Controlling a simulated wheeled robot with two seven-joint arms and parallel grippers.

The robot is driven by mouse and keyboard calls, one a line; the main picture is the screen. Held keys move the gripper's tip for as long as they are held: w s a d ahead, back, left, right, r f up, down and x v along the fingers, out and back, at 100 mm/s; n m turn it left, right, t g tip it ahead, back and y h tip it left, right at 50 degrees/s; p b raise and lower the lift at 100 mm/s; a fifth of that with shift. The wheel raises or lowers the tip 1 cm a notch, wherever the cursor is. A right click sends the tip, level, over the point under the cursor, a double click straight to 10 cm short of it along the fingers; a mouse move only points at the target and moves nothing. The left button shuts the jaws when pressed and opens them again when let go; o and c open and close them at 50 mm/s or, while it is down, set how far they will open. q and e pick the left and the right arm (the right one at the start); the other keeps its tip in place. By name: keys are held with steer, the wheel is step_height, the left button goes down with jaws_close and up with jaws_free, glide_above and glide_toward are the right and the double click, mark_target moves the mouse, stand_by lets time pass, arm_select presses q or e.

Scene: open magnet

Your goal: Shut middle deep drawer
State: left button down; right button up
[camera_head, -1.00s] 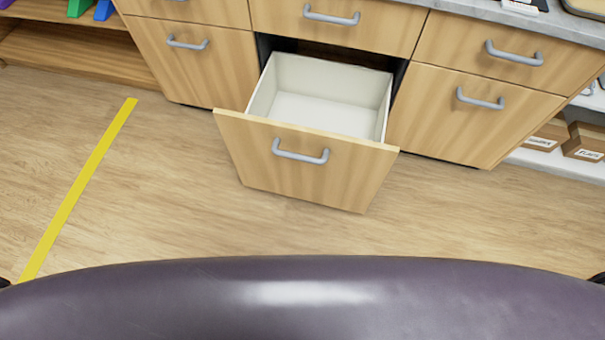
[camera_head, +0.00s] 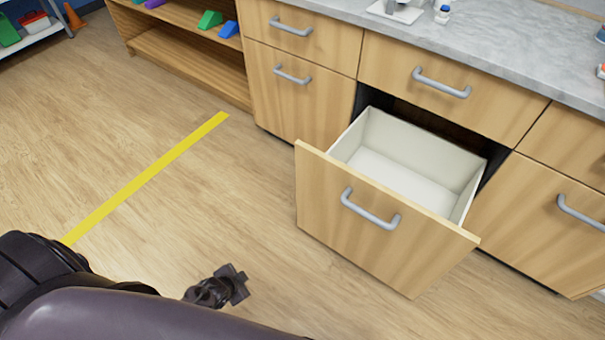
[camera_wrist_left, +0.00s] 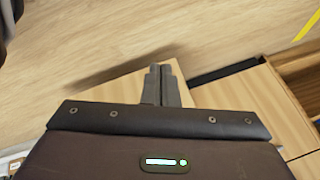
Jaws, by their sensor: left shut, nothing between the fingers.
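The middle deep drawer (camera_head: 385,225) stands pulled out of the wooden cabinet, with a wooden front, a grey bar handle (camera_head: 370,208) and an empty white inside (camera_head: 410,160). My left gripper (camera_head: 240,280) is low at the bottom of the head view, in front of the drawer and to its left, apart from it. In the left wrist view my left gripper (camera_wrist_left: 160,72) is shut and empty, its two fingers together over the floor and a light wooden panel (camera_wrist_left: 240,105). My right gripper is not in view.
Shut drawers flank the open one, with a shut shallow drawer (camera_head: 445,85) above it under a grey worktop (camera_head: 490,35). A low wooden shelf (camera_head: 190,65) stands left of the cabinet. The floor with a yellow stripe (camera_head: 150,175) is clear on the left.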

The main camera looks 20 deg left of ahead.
arm_select(q)
steer(key=w+a+r+m+t+b, duration=0.2)
steer(key=w+r+m+t+b, duration=0.3)
steer(key=w, duration=0.6)
steer(key=w+d+r+m+t+h+b, duration=0.2)
steer(key=w+d+r+m+b, duration=0.15)
steer(key=r, duration=0.75)
steer(key=w+d+r+m+t+h+b, duration=0.1)
steer(key=w+d+r+m+h+b, duration=0.3)
steer(key=r, duration=0.6)
steer(key=m+y+b, duration=0.1)
steer(key=y, duration=0.1)
glide_toward(306, 156)
steer(key=x, duration=0.5)
steer(key=shift+w+f, duration=0.1)
steer(key=shift+f, duration=0.3)
steer(key=shift+w+d, duration=0.2)
steer(key=shift+w, duration=0.35)
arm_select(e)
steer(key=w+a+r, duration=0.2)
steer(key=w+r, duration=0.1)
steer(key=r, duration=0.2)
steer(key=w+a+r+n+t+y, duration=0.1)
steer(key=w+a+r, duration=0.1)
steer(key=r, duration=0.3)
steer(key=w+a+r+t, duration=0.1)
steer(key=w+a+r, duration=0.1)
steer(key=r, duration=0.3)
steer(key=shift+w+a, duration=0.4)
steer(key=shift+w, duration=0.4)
